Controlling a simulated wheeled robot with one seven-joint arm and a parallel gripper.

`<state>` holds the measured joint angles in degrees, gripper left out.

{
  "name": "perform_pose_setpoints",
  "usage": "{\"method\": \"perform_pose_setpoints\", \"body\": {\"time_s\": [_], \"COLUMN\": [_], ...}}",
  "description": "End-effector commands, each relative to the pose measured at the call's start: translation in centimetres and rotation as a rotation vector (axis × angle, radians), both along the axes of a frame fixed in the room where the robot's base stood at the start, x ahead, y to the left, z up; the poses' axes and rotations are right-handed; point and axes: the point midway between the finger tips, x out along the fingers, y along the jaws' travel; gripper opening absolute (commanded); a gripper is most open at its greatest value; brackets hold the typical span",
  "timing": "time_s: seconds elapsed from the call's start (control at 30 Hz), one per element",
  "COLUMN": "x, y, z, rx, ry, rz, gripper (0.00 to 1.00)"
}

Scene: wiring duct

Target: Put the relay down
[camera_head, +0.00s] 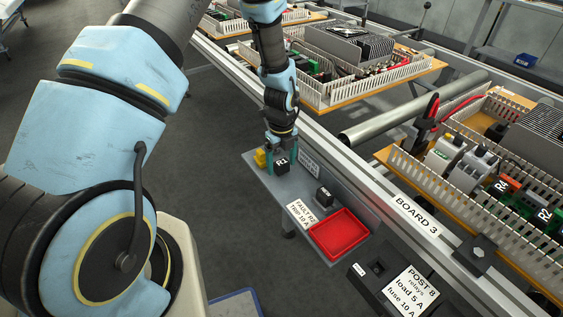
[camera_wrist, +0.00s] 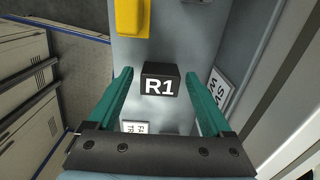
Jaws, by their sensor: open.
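A black relay marked R1 (camera_wrist: 160,84) stands on a narrow grey shelf (camera_wrist: 188,50), in the wrist view. My gripper (camera_wrist: 160,78) is open, with one teal finger on each side of the relay and a gap showing on both sides. In the head view my gripper (camera_head: 281,150) is low over the far part of the shelf, and the relay R1 (camera_head: 282,162) shows just below it. A second small black relay (camera_head: 324,196) stands nearer on the same shelf; its label is too small to read surely.
A yellow block (camera_head: 261,158) is beside my gripper; it also shows in the wrist view (camera_wrist: 131,16). A red tray (camera_head: 339,234) and a "FAULT R2" card (camera_head: 302,214) lie nearer on the shelf. Board 3's rail (camera_head: 415,212) runs along the right.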

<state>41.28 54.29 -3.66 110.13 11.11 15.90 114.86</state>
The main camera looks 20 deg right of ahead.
Motion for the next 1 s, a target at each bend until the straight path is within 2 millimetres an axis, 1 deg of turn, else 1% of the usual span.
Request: {"method": "perform_pose_setpoints", "body": {"time_s": [0.13, 0.23, 0.6, 0.7, 0.83, 1.0], "x": [0.0, 0.1, 0.1, 0.1, 0.0, 0.0], "y": [0.0, 0.0, 0.0, 0.0, 0.0, 0.0], "z": [0.6, 1.8, 9.2, 10.7, 11.9, 12.3], "rx": [-0.001, -0.002, -0.003, -0.002, -0.001, 0.000], "ry": [0.000, -0.001, -0.003, -0.002, -0.001, 0.000], "rz": [0.000, 0.001, 0.001, 0.001, 0.000, 0.000], "gripper": [0.84, 0.84, 0.84, 0.84, 0.84, 0.84]}}
